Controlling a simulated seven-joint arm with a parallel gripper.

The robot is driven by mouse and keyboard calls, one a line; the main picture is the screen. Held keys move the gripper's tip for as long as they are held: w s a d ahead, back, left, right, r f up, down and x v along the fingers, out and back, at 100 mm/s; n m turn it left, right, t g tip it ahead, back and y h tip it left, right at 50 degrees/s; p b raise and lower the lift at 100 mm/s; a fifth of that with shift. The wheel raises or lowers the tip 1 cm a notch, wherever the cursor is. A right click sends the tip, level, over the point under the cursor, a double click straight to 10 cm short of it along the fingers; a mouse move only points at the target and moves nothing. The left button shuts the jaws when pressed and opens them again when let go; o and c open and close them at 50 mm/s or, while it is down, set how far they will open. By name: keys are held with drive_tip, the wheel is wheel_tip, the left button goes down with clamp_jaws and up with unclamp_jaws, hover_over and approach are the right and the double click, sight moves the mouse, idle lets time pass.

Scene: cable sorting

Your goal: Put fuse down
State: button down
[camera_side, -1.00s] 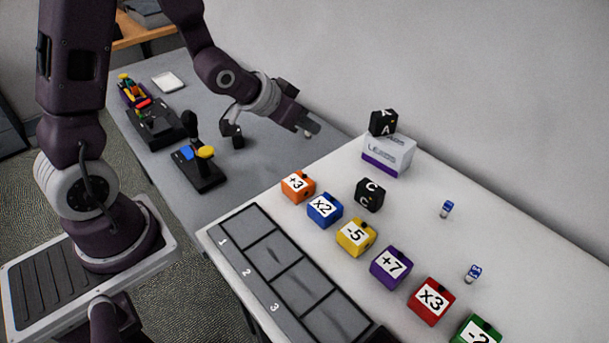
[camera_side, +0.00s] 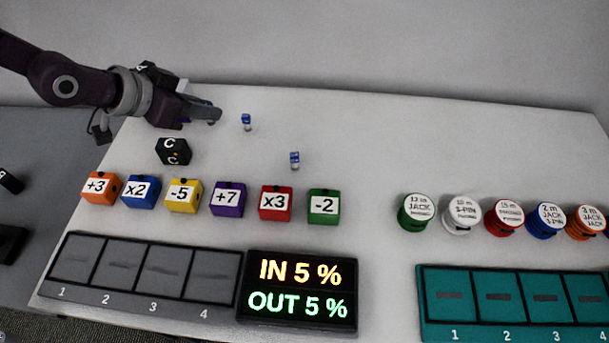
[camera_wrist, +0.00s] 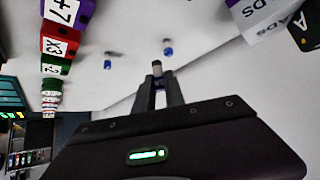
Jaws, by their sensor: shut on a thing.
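My gripper (camera_side: 208,112) is at the upper left of the white table in the side view. In the wrist view my gripper (camera_wrist: 158,88) is shut on a small grey and blue fuse (camera_wrist: 157,67), which sticks out past the fingertips. In the side view the held fuse is too small to make out at the fingers. Two other blue and white fuses stand on the table to the right of my gripper: a nearer one (camera_side: 246,122) and a further-right one (camera_side: 294,160). Both also show in the wrist view, at right (camera_wrist: 168,48) and left (camera_wrist: 108,62).
A black C cube (camera_side: 173,151) sits below my gripper. The white and purple box (camera_wrist: 262,15) is partly hidden behind my arm. Coloured cubes (camera_side: 228,199), a grey slot tray (camera_side: 130,304), a display (camera_side: 297,290) and cable reels (camera_side: 503,217) lie nearer. The table's middle is clear.

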drive_tip(key=s+d+m+g+h, duration=0.1)
drive_tip(key=s+d+m+g, duration=0.2)
drive_tip(key=d, duration=1)
drive_tip(key=s+d+m+g+h, duration=0.1)
drive_tip(key=s+d+m+h, duration=0.2)
drive_tip(key=d, duration=1.1)
drive_tip(key=shift+y, duration=0.6)
drive_tip(key=f, duration=0.3)
drive_tip(key=s+f, duration=0.1)
drive_tip(key=f, duration=0.6)
drive_tip(key=shift+s+d+f, duration=0.25)
drive_tip(key=shift+s+f, duration=0.1)
drive_tip(key=shift+f, duration=0.05)
drive_tip(key=shift+f, duration=0.1)
drive_tip(key=c, duration=1.4)
unclamp_jaws()
